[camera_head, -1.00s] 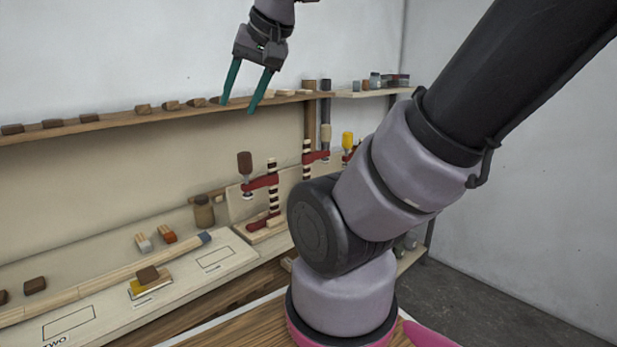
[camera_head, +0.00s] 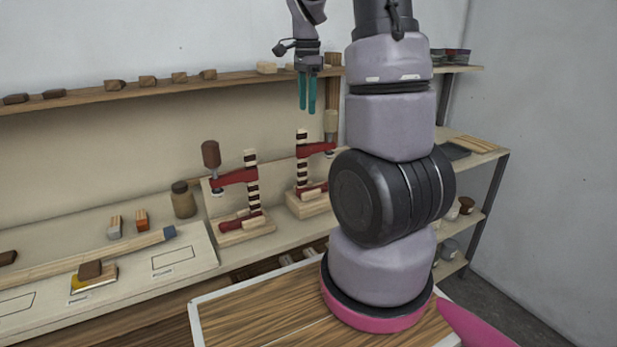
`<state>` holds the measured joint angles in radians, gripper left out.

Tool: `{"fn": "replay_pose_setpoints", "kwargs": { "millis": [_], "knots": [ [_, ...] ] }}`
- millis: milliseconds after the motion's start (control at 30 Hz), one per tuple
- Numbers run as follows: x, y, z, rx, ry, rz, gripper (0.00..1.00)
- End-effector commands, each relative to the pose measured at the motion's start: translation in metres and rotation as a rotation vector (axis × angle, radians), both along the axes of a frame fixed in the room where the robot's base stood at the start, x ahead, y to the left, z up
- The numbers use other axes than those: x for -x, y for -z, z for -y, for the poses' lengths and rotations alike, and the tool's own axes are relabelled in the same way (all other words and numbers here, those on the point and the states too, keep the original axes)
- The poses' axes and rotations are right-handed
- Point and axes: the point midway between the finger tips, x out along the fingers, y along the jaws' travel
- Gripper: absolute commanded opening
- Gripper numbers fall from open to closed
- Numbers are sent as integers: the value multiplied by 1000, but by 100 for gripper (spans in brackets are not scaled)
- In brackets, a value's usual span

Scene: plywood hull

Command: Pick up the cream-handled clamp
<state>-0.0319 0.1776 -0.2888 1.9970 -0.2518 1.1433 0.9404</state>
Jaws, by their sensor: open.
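The cream-handled clamp (camera_head: 302,170) stands upright on a light wooden base at the back of the bench. It has a red arm and a dark-and-cream banded bar. Its cream handle (camera_head: 331,122) shows just left of my arm, at the right end of the red arm. My gripper (camera_head: 307,110) points down with teal fingers a small gap apart, open and empty. In the picture it is above the banded bar and up-left of the cream handle, apart from both; its depth is hard to judge.
A brown-handled clamp (camera_head: 251,195) stands to the left, with a jar (camera_head: 183,200) beside it. A wall shelf (camera_head: 140,92) with small blocks runs behind my gripper. My arm hides the bench right of the cream-handled clamp. A metal-legged shelf (camera_head: 480,155) stands at right.

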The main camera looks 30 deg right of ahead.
Motion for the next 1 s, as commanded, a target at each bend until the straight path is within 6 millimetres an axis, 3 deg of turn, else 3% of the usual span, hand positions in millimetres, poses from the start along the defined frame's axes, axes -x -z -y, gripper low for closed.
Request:
{"fn": "replay_pose_setpoints", "kwargs": {
  "millis": [200, 433, 700, 1000],
  "knots": [
    [1, 35, 0, -2, 1, -4, 50],
    [1, 54, -1, -2, 0, -3, 50],
    [-1, 91, -3, -1, 0, -2, 50],
    [-1, 97, -3, -1, -1, 1, 50]
  ]
}}
